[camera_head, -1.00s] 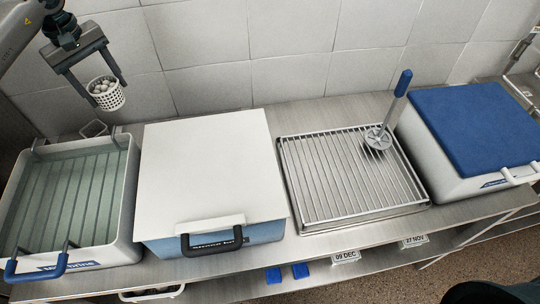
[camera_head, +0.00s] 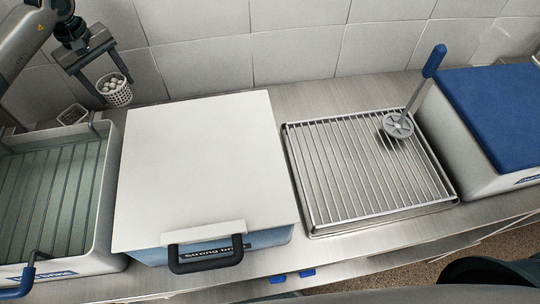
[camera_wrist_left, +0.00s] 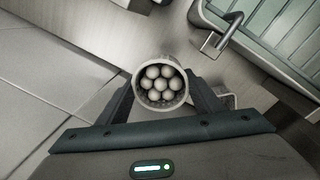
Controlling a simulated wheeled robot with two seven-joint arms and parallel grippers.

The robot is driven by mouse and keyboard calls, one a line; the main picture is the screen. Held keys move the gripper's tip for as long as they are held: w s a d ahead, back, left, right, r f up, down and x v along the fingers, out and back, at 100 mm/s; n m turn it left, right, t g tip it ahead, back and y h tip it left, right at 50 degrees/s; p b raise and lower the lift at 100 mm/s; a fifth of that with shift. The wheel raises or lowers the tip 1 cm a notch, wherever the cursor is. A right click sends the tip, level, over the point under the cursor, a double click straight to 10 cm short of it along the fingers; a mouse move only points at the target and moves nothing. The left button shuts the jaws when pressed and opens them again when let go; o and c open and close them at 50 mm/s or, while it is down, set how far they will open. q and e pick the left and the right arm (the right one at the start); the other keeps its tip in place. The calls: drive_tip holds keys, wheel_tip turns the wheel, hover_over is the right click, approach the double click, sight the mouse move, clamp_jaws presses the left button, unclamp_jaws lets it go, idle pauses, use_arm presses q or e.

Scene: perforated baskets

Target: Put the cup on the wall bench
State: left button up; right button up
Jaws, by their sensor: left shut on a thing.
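The cup (camera_head: 117,93) is a small white perforated basket holding several pale round balls. My left gripper (camera_head: 115,85) is shut on it from both sides and holds it upright near the tiled wall, at upper left in the head view. In the left wrist view, the cup (camera_wrist_left: 161,101) is seen from above between the fingers. The wall bench (camera_head: 350,92) is a long steel counter along the wall. The cup appears above its back part, left of the white lid; whether it touches the bench is unclear. My right gripper is not in view.
A bath with a grey-green grid (camera_head: 103,185) stands at left, with a small metal holder (camera_head: 72,114) behind it. A white-lidded box (camera_head: 205,160), a wire rack (camera_head: 350,170) with a grey-headed, blue-handled tool (camera_head: 398,125), and a blue-lidded box (camera_head: 500,110) fill the bench rightward.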

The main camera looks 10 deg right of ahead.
sight(124, 104)
use_arm(q)
drive_tip(key=shift+w+f, duration=0.15)
drive_tip(key=shift+f, duration=0.6)
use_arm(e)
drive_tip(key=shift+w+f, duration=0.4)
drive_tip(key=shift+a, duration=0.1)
